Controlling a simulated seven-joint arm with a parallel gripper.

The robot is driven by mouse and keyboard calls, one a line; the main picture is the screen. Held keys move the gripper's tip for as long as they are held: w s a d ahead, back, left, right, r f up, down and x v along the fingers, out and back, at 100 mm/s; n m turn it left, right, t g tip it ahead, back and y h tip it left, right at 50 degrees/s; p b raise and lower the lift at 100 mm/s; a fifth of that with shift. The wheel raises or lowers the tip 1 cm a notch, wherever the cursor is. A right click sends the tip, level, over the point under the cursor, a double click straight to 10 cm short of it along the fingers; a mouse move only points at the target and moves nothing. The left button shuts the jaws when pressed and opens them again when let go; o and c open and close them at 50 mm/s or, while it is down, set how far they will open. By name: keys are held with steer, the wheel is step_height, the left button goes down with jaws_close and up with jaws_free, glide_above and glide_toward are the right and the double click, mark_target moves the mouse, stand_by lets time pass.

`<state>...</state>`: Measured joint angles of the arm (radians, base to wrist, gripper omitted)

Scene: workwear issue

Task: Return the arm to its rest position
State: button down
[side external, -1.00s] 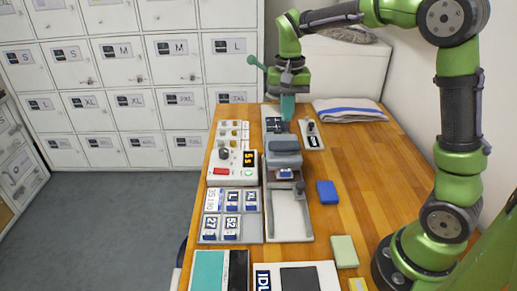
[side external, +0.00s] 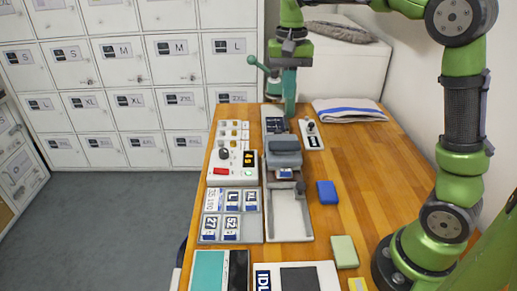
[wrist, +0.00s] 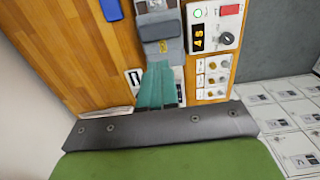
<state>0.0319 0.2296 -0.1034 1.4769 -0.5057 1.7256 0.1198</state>
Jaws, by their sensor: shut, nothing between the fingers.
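My gripper (side external: 290,108) has teal fingers and points down at the far end of the bench, above the back part of the grey press-like device (side external: 285,147). Its fingers are shut with nothing between them. In the wrist view the shut fingers (wrist: 157,82) reach toward the same device (wrist: 162,30). The fingers hide part of the device's back end, and I cannot tell the exact gap beneath them.
A teal-knobbed lever (side external: 252,60) stands just left of my gripper. A control box (side external: 232,165) with a lit display and a tray of labels (side external: 230,216) lie left of the device. A folded towel (side external: 347,110) and blue block (side external: 327,192) lie right. Lockers (side external: 130,60) stand behind.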

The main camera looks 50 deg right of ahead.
steer(key=s+a+f+n+t+y, duration=0.1)
steer(key=s+a+n+t, duration=0.1)
steer(key=s, duration=0.6)
steer(key=s+a+f+n+t+y, duration=0.1)
steer(key=s+a+n+t, duration=0.2)
steer(key=s, duration=0.6)
steer(key=a+t, duration=0.2)
steer(key=a, duration=0.1)
steer(key=shift+f, duration=0.15)
stand_by(2.1)
